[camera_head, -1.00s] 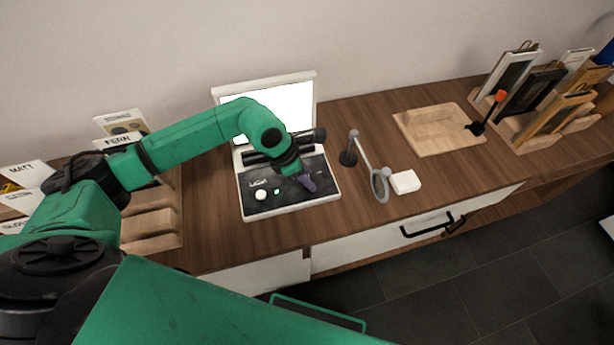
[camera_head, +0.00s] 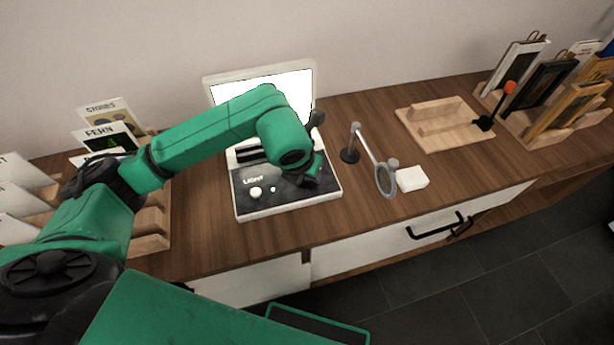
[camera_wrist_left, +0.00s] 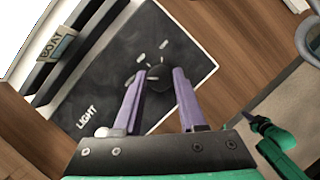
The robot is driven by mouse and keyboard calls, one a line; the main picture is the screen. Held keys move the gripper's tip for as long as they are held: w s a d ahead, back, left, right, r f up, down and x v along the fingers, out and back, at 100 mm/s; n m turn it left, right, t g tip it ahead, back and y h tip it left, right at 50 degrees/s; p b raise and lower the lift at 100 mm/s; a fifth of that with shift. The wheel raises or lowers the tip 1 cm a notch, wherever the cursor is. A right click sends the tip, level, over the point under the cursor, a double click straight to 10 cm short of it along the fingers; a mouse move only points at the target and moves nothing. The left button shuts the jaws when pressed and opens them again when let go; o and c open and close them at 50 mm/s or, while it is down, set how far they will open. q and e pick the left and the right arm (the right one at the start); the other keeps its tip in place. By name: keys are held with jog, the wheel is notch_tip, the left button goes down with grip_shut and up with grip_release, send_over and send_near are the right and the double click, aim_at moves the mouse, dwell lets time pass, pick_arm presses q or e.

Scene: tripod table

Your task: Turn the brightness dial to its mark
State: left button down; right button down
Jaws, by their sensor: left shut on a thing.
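The brightness dial (camera_wrist_left: 158,74) is a dark round knob on the black panel (camera_wrist_left: 100,85) of the light box, with several pale tick marks around it. My left gripper (camera_wrist_left: 158,78) points down at the panel with its two purple fingers on either side of the dial, shut on it. In the head view my left gripper (camera_head: 312,172) is over the right part of the panel, and the wrist hides the dial there. The light box (camera_head: 240,205) has a bright raised screen (camera_head: 290,90) behind the panel. The lettering LIGHT and a white round button (camera_head: 256,193) show left of the gripper.
A magnifier on a stand (camera_head: 385,182) and a white block (camera_head: 412,178) stand right of the light box. A wooden tray (camera_head: 450,140) and a rack of frames (camera_head: 530,125) are farther right. Card holders (camera_head: 150,225) stand on the left.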

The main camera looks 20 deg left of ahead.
pick_arm(q)
jog(key=shift+w+r+n+b, duration=0.15)
jog(key=shift+n+b, duration=0.15)
jog(key=shift+n, duration=0.4)
jog(key=shift+c, duration=2.4)
grip_release()
jog(key=v, duration=1.4)
jog(key=shift+s+d+r, duration=0.15)
jog(key=shift+s+d, duration=0.1)
jog(key=shift+s, duration=0.1)
jog(key=shift+r, duration=0.1)
